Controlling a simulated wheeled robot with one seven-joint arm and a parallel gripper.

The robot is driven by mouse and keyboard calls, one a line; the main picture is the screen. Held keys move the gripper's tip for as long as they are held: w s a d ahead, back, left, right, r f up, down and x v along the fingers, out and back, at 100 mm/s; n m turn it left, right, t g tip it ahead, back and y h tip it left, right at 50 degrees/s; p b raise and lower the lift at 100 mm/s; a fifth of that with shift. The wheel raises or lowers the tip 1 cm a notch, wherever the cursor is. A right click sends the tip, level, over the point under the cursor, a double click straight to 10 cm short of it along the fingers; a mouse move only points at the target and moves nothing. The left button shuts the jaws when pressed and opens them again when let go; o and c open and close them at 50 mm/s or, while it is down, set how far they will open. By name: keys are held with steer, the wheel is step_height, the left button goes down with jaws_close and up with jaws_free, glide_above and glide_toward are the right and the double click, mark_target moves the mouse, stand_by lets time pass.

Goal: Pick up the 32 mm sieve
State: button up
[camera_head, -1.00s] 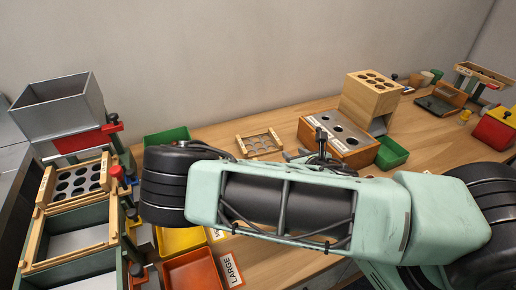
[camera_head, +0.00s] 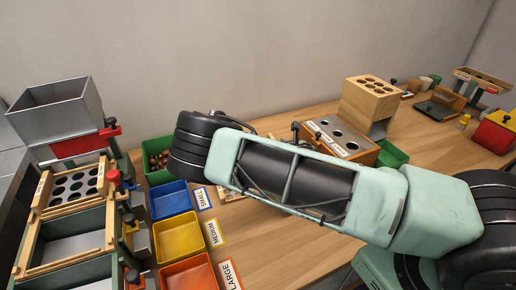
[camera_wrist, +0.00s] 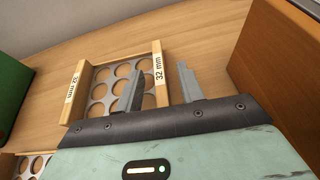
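The 32 mm sieve (camera_wrist: 120,84) lies on the table in the wrist view, a metal plate with round holes between two wooden bars. Its right bar (camera_wrist: 158,75) bears the label "32 mm"; the left bar (camera_wrist: 75,93) is also labelled. My gripper (camera_wrist: 161,70) is open, one finger over the holed plate and the other right of the right bar. The bar shows between the fingers; I cannot tell how far above it they are. In the head view my arm hides the fingers and most of this sieve.
Another holed sieve (camera_wrist: 32,168) is at the wrist view's lower left. A brown wooden box (camera_wrist: 280,70) stands close on the right, a green bin (camera_wrist: 12,85) on the left. Blue (camera_head: 170,199), yellow (camera_head: 178,235) and red (camera_head: 188,275) bins line the front left.

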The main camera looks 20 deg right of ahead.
steer(key=shift+w+f, duration=0.3)
steer(key=shift+w, duration=0.3)
jaws_close()
